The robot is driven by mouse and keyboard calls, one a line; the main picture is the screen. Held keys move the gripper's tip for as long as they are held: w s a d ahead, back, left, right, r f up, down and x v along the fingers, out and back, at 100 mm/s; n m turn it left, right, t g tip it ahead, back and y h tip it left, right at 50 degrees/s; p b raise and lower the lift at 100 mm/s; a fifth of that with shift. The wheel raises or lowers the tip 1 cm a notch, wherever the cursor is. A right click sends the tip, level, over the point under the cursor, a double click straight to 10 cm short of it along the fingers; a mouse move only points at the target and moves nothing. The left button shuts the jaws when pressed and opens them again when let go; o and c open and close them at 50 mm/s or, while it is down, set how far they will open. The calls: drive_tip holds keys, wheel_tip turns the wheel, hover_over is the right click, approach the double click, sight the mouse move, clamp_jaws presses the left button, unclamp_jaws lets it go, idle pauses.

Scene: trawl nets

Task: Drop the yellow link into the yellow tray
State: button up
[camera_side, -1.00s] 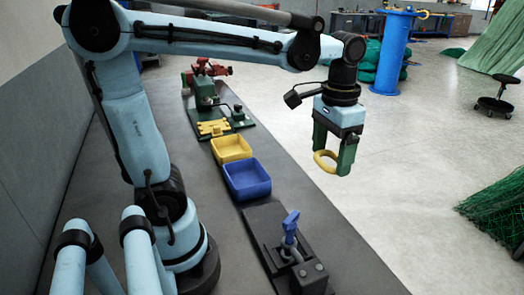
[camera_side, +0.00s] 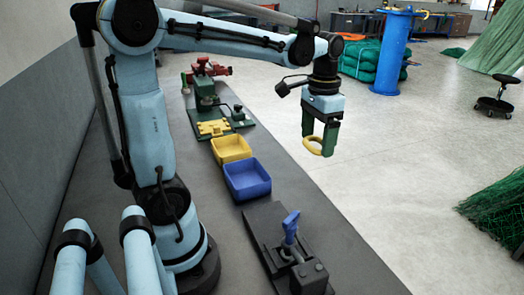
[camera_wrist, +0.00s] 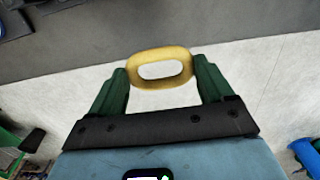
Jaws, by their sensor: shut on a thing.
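The yellow link (camera_side: 313,145) is an oval ring. My gripper (camera_side: 319,145) is shut on it, with the link between its two green fingers. In the wrist view the link (camera_wrist: 160,52) spans between the fingertips, its hole open to the camera. In the side view my gripper hangs in the air to the right of the trays, out past the bench edge as pictured. The yellow tray (camera_side: 232,158) sits on the bench behind the blue tray, and its visible floor looks empty.
The blue tray (camera_side: 247,193) stands just in front of the yellow tray. A dark fixture with a blue handle (camera_side: 290,225) is at the front of the bench. A green fixture with a yellow plate (camera_side: 214,128) stands behind the trays.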

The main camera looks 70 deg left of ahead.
drive_tip(key=s+a+f, duration=0.2)
drive_tip(key=s+a, duration=0.2)
drive_tip(key=a, duration=0.5)
drive_tip(key=s+a+f, duration=0.2)
drive_tip(key=s+a, duration=0.3)
drive_tip(key=a, duration=0.4)
drive_tip(key=s+a+f, duration=0.2)
drive_tip(key=s+a, duration=0.2)
drive_tip(key=a, duration=0.5)
drive_tip(key=shift+d+f, duration=0.2)
drive_tip(key=shift+f, duration=2.65)
drive_tip(key=o, duration=1.1)
drive_tip(key=shift+r, duration=0.1)
wheel_tip(320, 180, up, 12)
